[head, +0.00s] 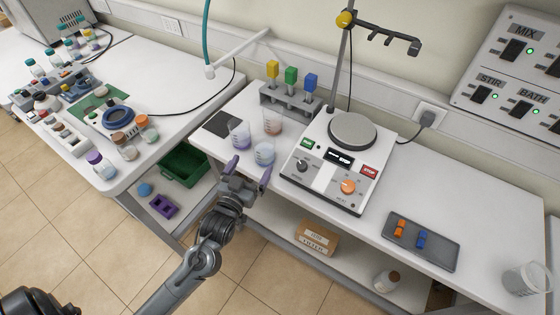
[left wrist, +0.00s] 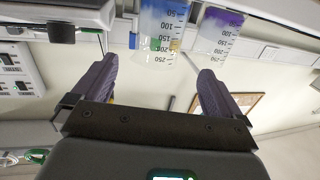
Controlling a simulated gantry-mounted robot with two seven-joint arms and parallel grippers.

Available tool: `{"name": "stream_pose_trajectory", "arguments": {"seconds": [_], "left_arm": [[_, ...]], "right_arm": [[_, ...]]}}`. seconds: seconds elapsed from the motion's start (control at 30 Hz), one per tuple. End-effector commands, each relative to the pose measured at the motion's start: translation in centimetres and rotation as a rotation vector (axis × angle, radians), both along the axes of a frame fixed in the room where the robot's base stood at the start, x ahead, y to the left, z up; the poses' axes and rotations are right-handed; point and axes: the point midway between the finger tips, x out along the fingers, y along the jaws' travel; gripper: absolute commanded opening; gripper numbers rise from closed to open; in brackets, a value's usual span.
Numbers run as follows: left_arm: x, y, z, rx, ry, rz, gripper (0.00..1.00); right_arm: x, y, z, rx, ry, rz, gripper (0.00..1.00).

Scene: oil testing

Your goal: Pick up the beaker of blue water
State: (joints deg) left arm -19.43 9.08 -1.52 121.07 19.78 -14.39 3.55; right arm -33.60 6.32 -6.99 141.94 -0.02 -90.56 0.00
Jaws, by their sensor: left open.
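The beaker of blue water (head: 264,155) stands near the front edge of the right-hand table. A beaker of purple liquid (head: 239,138) is just behind it to the left, and a beaker of reddish-brown liquid (head: 272,122) is behind it. My left gripper (head: 249,172) is open and empty just in front of the blue beaker, with its purple fingers apart. In the left wrist view the picture is upside down. The blue beaker (left wrist: 162,32) shows beyond the gap of the left gripper (left wrist: 157,82), and the purple beaker (left wrist: 214,34) is to its right. My right gripper is not in view.
A hotplate stirrer (head: 325,165) stands right of the beakers, with a metal stand behind. A rack (head: 290,104) with yellow, green and blue tools is behind them. A grey tray (head: 420,238) and an empty beaker (head: 527,279) are at the right. A gap separates the two tables.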

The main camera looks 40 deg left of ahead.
Motion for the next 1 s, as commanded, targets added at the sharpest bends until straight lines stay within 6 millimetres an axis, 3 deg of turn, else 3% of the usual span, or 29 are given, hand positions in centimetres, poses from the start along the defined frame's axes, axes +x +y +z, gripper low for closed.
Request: {"name": "stream_pose_trajectory", "arguments": {"seconds": [0.4, 0.67, 1.0], "left_arm": [[5.0, 1.1, 0.6, 0.002, -0.021, -0.002, 1.00], [6.4, 1.5, 0.6, 0.001, -0.022, -0.002, 1.00], [10.3, 2.4, 0.9, 0.001, -0.022, -0.001, 1.00]], "right_arm": [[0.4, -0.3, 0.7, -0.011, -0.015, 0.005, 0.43], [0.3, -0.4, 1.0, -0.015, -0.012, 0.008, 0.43], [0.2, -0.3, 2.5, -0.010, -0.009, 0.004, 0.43]]}}
